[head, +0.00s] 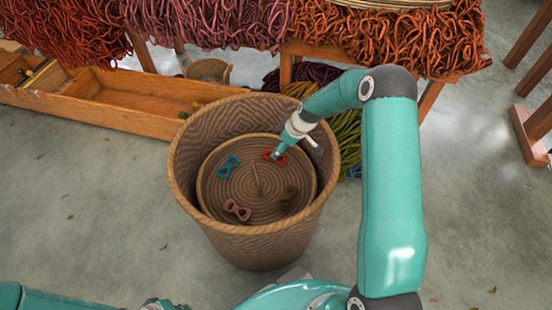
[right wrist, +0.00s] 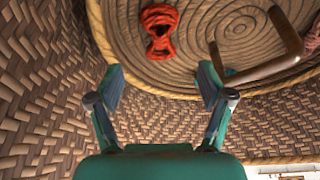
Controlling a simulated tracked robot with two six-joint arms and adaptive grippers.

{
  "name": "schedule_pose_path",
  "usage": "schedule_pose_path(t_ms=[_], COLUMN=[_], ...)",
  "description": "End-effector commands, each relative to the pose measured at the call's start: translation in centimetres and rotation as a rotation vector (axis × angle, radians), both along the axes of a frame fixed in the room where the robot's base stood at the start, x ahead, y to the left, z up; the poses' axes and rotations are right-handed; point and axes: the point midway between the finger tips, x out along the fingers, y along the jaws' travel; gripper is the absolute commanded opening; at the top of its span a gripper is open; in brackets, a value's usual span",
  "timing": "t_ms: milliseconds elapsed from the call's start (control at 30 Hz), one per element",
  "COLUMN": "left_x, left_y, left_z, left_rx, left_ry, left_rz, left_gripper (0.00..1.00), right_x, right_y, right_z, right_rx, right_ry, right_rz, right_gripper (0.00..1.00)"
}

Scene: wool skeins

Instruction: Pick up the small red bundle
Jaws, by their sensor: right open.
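The small red bundle (head: 274,155) lies on the coiled inner tray (head: 215,190) inside a large woven basket (head: 255,245), on the tray's far right side. In the right wrist view the red bundle (right wrist: 159,31) is a twisted knot, ahead of my fingers and centred between them. My right gripper (head: 282,148) reaches down into the basket beside the bundle; it also shows in the right wrist view (right wrist: 160,82), open and empty, with its fingertips apart from the bundle. My left gripper is not in view; only part of my left arm shows at the bottom left.
A thin bent wooden piece (right wrist: 262,72) rises right of the red bundle. The basket wall (right wrist: 40,95) surrounds my right gripper.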

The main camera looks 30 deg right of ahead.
Motion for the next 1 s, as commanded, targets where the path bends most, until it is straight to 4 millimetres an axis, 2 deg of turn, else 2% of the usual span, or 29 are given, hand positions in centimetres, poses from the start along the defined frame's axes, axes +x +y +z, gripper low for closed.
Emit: schedule_pose_path(t_ms=[33, 100, 367, 633, 967, 1000], left_x=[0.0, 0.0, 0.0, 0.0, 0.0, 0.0], left_y=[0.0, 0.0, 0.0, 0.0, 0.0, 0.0], left_z=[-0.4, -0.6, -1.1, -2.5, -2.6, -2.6], left_rx=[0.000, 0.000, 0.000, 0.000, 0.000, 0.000], left_ry=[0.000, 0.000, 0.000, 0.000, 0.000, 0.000], left_rz=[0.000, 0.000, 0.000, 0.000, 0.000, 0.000], left_gripper=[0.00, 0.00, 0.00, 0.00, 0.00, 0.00], right_x=[0.3, 0.7, 1.3, 2.6, 2.9, 2.8], right_y=[0.3, 0.4, 0.7, 1.3, 1.5, 1.5], right_z=[-1.1, -1.8, -3.3, -6.7, -7.2, -7.2], right_rx=[0.001, 0.000, 0.001, 0.001, 0.000, -0.001], right_ry=[0.001, 0.001, 0.000, 0.000, 0.000, 0.000], right_rz=[0.003, 0.004, 0.004, 0.004, 0.003, 0.004], right_gripper=[0.79, 0.79, 0.79, 0.79, 0.79, 0.74])
